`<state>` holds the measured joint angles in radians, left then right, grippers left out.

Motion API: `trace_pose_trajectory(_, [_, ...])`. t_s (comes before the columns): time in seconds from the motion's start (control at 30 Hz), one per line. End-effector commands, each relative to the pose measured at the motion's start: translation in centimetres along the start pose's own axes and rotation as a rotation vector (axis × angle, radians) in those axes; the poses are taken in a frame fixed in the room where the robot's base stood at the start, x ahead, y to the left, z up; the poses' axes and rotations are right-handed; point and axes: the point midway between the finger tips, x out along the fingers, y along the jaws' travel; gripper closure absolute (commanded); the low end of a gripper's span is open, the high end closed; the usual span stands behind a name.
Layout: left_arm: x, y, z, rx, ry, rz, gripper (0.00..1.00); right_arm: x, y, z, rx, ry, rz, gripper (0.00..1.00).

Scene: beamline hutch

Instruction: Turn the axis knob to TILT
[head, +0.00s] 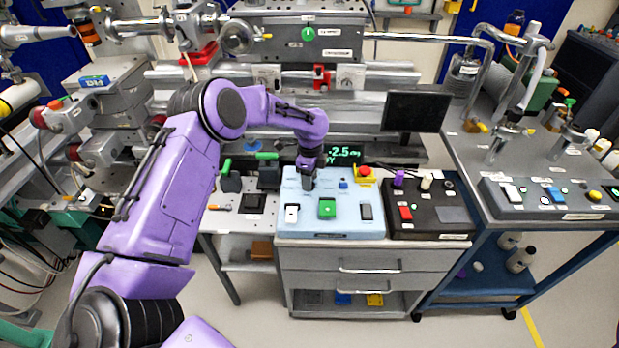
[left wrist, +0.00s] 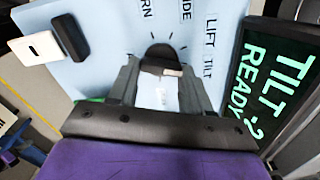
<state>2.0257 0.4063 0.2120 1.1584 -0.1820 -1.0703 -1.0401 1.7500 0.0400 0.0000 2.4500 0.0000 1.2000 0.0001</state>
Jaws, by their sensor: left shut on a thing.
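The axis knob (left wrist: 160,52) is black and stands on the light blue control panel (head: 288,190), with tick marks around it. The left wrist view shows the printed words LIFT and TILT to its right, and cut-off words ending in RN and IDE. My left gripper (head: 308,184) is down at the panel's back left and hides the knob in the head view. In the left wrist view its two fingers (left wrist: 160,78) are closed on the knob from both sides. The display (left wrist: 270,80) reads TILT, a number starting with -2, and READY. My right gripper is not in view.
The panel also carries a green switch (head: 327,208), a white switch (head: 292,214), a dark switch (head: 366,211), a small blue button (head: 343,184) and a red stop button (head: 365,170). A black panel (head: 430,228) adjoins on the right. A monitor (head: 414,111) stands behind.

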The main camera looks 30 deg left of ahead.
Motion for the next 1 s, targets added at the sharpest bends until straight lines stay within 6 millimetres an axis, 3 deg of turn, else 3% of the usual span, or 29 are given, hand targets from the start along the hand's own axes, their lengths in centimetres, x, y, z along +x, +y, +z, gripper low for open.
trace_pose_trajectory(0.5, [0.1, 0.1, -0.1, 0.018, 0.002, 0.002, 0.82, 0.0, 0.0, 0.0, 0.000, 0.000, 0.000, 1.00])
trace_pose_trajectory(0.53, [0.1, 0.1, -0.1, 0.018, 0.002, 0.002, 0.45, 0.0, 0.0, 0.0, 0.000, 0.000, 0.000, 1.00])
trace_pose_trajectory(0.6, [0.1, 0.1, -0.1, 0.018, 0.002, 0.002, 0.26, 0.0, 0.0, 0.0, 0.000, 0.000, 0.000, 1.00])
trace_pose_trajectory(0.87, [0.0, 0.1, 0.0, 0.017, 0.001, 0.001, 0.26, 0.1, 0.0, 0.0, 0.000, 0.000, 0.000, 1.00])
trace_pose_trajectory(1.0, [-1.3, -0.1, 0.0, 0.017, 0.002, -0.003, 0.26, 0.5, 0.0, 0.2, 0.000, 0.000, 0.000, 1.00])
